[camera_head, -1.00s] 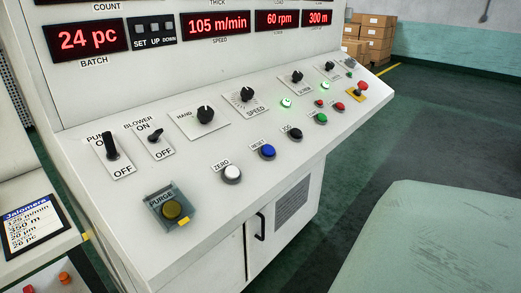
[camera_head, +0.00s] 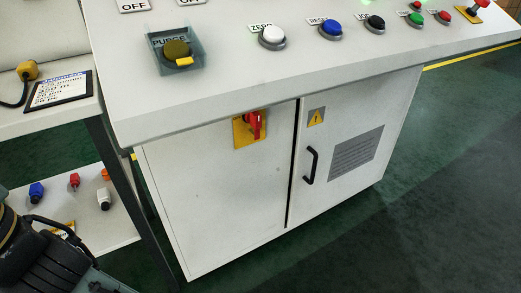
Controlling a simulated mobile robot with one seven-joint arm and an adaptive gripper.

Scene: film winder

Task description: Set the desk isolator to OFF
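The desk isolator is a red rotary handle (camera_head: 255,124) on a yellow plate (camera_head: 241,134). It sits high on the left door of the white cabinet (camera_head: 205,190), just under the desk's front edge. The handle looks roughly upright, slightly tilted; its ON and OFF markings are too small to read. A dark, ribbed part of my arm shows at the lower left, well apart from the isolator. My gripper's fingertips cannot be made out in this view.
The desk top (camera_head: 220,82) overhangs the isolator and carries a covered PURGE button (camera_head: 176,51) and several other buttons. A black door handle (camera_head: 311,165) sticks out at right. A side table (camera_head: 110,208) with several small coloured parts stands at left. The floor in front is clear.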

